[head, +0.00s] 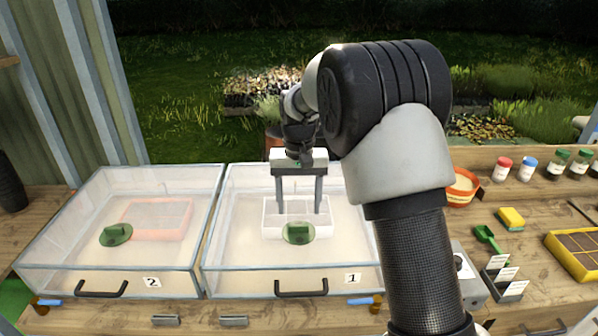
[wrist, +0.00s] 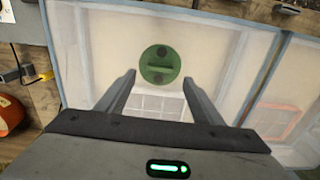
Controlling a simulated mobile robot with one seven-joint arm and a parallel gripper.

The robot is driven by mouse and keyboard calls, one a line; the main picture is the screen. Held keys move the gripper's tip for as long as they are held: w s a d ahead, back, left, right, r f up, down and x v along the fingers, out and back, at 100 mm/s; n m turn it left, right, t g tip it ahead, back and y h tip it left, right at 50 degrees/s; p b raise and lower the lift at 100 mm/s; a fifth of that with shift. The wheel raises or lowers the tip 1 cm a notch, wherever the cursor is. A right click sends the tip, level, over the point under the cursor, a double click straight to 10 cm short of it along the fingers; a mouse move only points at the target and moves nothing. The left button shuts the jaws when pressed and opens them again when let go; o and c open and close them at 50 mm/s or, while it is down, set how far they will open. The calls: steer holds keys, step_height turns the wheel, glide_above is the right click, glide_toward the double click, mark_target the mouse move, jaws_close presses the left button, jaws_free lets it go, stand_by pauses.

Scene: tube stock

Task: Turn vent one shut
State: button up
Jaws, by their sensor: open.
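Vent one is a round green knob (head: 298,233) on the clear lid of the box labelled 1. In the wrist view the vent (wrist: 160,65) shows a raised bar lying across the disc, with a dark spot above and below it. My gripper (head: 298,212) is open and empty, pointing down over the lid just behind the vent in the head view. In the wrist view the vent appears between and beyond the two fingertips (wrist: 159,78). I cannot tell whether the fingertips touch the lid.
A second clear box (head: 150,262) labelled 2 stands at left with its own green vent (head: 116,235). Box 1 has a black front handle (head: 301,291). At right are an orange pot (head: 462,188), a yellow sponge (head: 511,218), a green scoop (head: 489,236) and several jars.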

mark_target(299, 225)
step_height(299, 225, up, 11)
stand_by(0.3)
steer(key=shift+r, duration=0.1)
steer(key=s+d+r+t+p, duration=0.1)
steer(key=s+d+r+t, duration=0.1)
steer(key=s+d+r, duration=0.45)
steer(key=s+d+r+t+p, duration=0.1)
steer(key=s+r, duration=0.2)
steer(key=s, duration=0.6)
steer(key=s+d+f+t, duration=0.1)
steer(key=s+d+f, duration=0.1)
steer(key=s, duration=0.5)
steer(key=s+d+f+t, duration=0.1)
steer(key=s+d, duration=0.1)
steer(key=s, duration=0.5)
steer(key=shift+s+f+t, duration=0.25)
steer(key=shift+f+t, duration=0.05)
steer(key=shift+f, duration=0.1)
steer(key=shift+d, duration=0.1)
